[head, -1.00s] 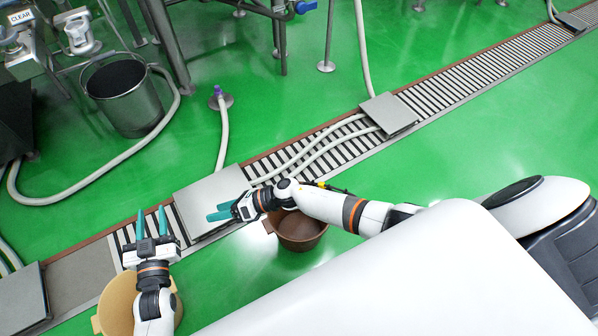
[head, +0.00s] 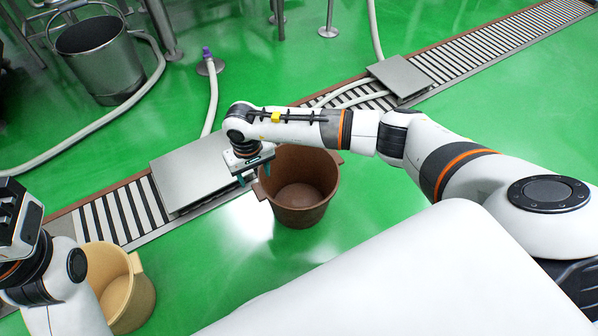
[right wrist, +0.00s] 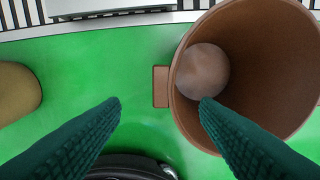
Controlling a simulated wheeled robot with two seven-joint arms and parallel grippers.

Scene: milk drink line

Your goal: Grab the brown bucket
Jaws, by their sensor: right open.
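The brown bucket (head: 316,200) stands upright on the green floor beside the drain, empty, with its far rim partly hidden by my right forearm. My right gripper (head: 255,176) points down at the bucket's left side. In the right wrist view the bucket (right wrist: 255,60) fills the upper right. Its small side handle (right wrist: 160,87) lies beyond and between the tips of my open right gripper (right wrist: 160,103). The right fingertip overlaps the bucket's rim in the picture; contact cannot be told. My left arm's end (head: 20,222) is at the left edge, its fingers not visible.
A beige bucket (head: 130,290) stands at the lower left near my left arm; it also shows in the right wrist view (right wrist: 15,95). A metal plate (head: 195,175) covers the drain. A steel pail (head: 105,65) and hoses are farther back. Floor right of the brown bucket is clear.

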